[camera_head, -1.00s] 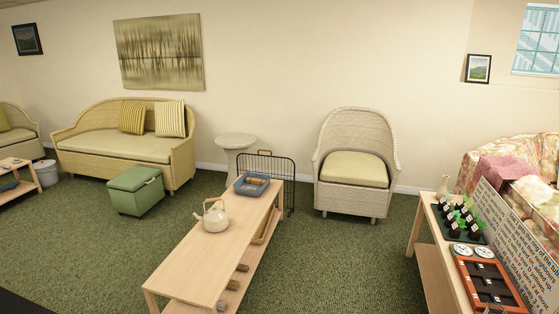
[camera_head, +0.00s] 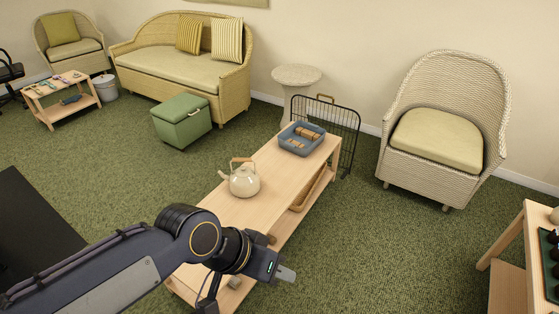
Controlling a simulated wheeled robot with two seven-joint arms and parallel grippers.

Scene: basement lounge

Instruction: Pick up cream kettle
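The cream kettle (camera_head: 243,181) stands upright on the long light-wood table (camera_head: 268,199), left of the table's middle line. It has a wooden-coloured handle on top and a spout pointing left. My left arm comes in from the lower left, across the near part of the table. My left gripper (camera_head: 284,274) is at the arm's end, to the right of and nearer than the kettle, and apart from it. Its fingers show only in part, so I cannot tell if they are open. My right gripper is not in view.
A blue-grey tray (camera_head: 285,134) holding wooden-coloured items sits at the table's far end. A black wire rack (camera_head: 348,126) stands behind it. A green storage box (camera_head: 183,121) and wicker chair (camera_head: 444,130) flank the table. Carpet is open left and right of the table.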

